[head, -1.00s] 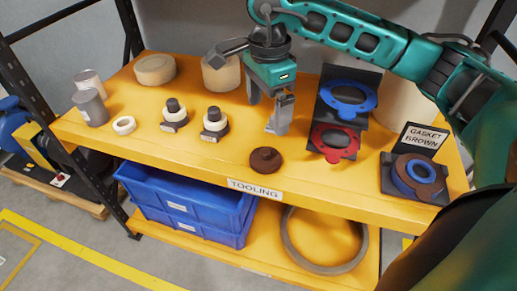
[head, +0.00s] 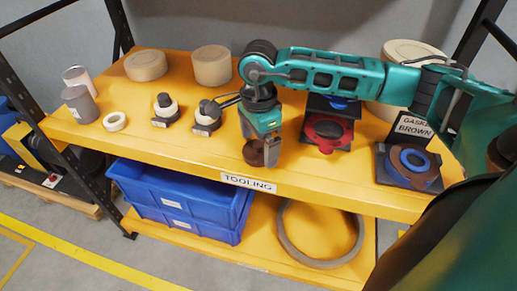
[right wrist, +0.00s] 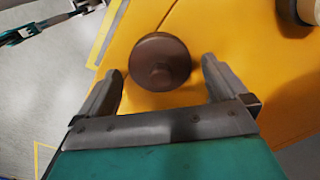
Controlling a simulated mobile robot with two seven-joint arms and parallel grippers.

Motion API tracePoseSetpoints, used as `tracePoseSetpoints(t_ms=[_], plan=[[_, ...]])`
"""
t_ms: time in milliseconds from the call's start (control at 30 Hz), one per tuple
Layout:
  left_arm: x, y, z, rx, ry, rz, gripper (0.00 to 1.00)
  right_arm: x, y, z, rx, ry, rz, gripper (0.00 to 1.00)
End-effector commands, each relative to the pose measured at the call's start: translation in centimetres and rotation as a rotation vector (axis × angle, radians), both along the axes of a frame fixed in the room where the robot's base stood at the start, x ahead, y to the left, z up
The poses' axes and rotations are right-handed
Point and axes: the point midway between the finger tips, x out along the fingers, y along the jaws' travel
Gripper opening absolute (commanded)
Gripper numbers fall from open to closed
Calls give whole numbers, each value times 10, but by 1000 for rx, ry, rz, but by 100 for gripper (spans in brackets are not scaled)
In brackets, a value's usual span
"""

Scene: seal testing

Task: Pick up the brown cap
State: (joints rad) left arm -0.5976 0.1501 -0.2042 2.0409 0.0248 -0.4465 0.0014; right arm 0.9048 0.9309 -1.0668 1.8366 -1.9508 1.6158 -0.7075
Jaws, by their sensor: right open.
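In the right wrist view the cap (right wrist: 160,62) shows between and slightly beyond the tips of the open fingers (right wrist: 160,80). There is a gap on each side and nothing is held. My left gripper is not seen in the head view.
Two black-and-white fittings (head: 206,117) (head: 165,109) stand left of my right gripper. A red gasket (head: 328,130) on a dark stand is to its right, and a brown gasket (head: 430,172) with a blue ring lies further right. Blue crates (head: 180,195) sit below.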

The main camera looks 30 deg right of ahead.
Motion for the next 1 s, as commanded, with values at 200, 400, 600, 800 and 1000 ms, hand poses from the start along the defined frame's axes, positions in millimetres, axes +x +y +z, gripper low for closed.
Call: tracePoseSetpoints(t_ms=[200, 400, 600, 800, 1000], plan=[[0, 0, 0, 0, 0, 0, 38, 0, 0, 0, 0, 0, 0, 90], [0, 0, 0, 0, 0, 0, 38, 0, 0, 1, 0, 0, 0, 71], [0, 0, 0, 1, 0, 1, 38, 0, 0, 1, 0, 0, 0, 52], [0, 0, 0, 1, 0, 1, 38, 0, 0, 1, 0, 0, 0, 48], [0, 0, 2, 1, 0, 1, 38, 1, 0, 14, 2, -3, 0, 48]])
